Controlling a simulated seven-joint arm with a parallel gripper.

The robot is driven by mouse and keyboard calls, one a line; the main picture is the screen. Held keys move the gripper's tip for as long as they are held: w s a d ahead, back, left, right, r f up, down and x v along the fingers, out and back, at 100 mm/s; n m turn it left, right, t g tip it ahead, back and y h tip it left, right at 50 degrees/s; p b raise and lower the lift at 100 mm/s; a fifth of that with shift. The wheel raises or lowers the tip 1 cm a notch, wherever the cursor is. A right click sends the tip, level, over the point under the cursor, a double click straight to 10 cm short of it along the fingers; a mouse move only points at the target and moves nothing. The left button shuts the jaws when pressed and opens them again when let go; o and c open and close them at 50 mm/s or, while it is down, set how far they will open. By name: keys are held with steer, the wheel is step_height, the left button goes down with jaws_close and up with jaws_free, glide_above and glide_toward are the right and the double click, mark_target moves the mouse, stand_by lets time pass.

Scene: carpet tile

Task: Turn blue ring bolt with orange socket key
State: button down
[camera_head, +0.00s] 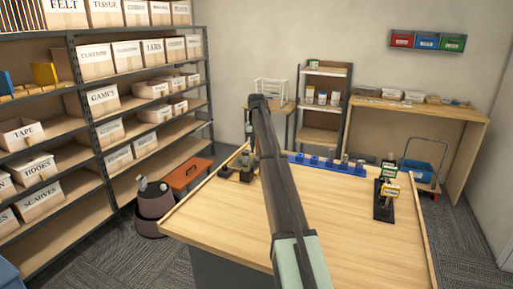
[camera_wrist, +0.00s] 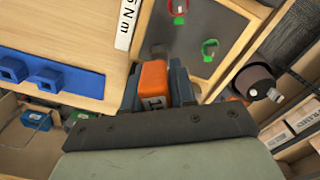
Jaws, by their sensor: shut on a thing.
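An orange block-shaped key (camera_wrist: 154,82) with a partly visible number label is between the two dark fingers of my gripper (camera_wrist: 156,74) in the wrist view. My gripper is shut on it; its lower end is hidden. Just beyond it lies a dark grey plate (camera_wrist: 190,30) with a red ring (camera_wrist: 171,17) and a green ring (camera_wrist: 209,48), each around a small pale bolt. No blue ring shows; the key and fingers hide part of the plate.
A blue rack (camera_head: 325,165) with several holders stands along the table's far edge. A black stand (camera_head: 383,212) with yellow and green parts is at the right. A white torque label (camera_wrist: 127,20) lies beside the plate. The tabletop's middle (camera_head: 350,225) is clear.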

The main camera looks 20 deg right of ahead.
steer(key=shift+r, duration=2.25)
